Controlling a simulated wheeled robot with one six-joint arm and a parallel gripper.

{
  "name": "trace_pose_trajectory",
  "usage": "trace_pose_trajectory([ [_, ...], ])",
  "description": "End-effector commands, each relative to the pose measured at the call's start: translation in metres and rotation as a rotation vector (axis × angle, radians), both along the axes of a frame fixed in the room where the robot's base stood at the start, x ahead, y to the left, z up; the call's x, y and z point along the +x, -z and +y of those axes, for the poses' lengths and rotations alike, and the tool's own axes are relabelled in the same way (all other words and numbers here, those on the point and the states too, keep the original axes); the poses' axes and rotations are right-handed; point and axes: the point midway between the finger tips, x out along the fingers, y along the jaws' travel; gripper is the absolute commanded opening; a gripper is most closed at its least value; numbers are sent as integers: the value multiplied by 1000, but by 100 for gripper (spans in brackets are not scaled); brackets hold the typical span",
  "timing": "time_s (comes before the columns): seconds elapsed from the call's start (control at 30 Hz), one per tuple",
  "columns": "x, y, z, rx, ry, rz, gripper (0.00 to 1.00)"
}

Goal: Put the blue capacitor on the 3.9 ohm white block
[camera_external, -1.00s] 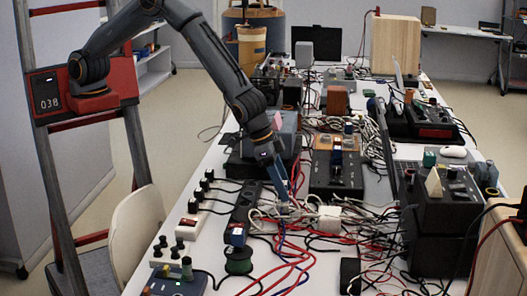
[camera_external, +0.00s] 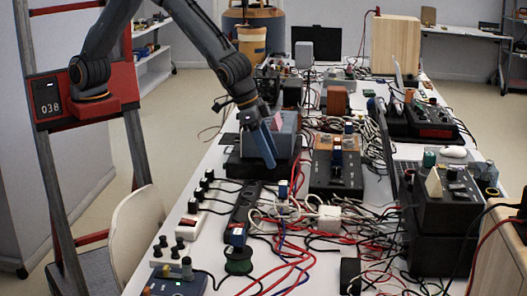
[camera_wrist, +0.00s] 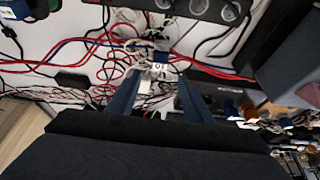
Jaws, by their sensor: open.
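My gripper (camera_external: 270,162) hangs above the cluttered table, open and empty, with blue fingers. Its spread fingers also show in the wrist view (camera_wrist: 158,80). A small upright blue piece, which looks like the blue capacitor (camera_external: 283,187), stands among cables below and slightly right of the fingertips, apart from them. In the wrist view a blue patch (camera_wrist: 160,57) and a white face with dark marking (camera_wrist: 158,68) appear between the fingers. A white block (camera_external: 329,218) sits to the right and nearer the camera. I cannot read 3.9 ohm or tell what the blue piece rests on.
A black socket strip (camera_external: 243,202) lies left of the blue piece. A dark control box (camera_external: 337,178) stands to the right. Red and blue cables and a dark spool (camera_external: 238,260) crowd the front.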

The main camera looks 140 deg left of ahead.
Motion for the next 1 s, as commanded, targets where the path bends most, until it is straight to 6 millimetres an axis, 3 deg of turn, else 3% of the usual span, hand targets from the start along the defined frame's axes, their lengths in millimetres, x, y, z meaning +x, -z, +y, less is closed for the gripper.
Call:
trace_pose_trajectory([
  [0.13,-3,-12,-3,1,0,-1,46],
  [0.37,-5,-15,-5,0,1,1,46],
  [0.47,-13,-16,-21,-7,29,13,46],
  [0.53,-27,-18,-48,-16,85,37,46],
  [0.67,-83,-18,-126,-46,253,108,46],
  [0.8,-168,-14,-207,-82,464,193,46],
  [0.9,-228,-9,-247,-103,592,244,46],
  [1.0,-276,-3,-272,-118,687,281,46],
])
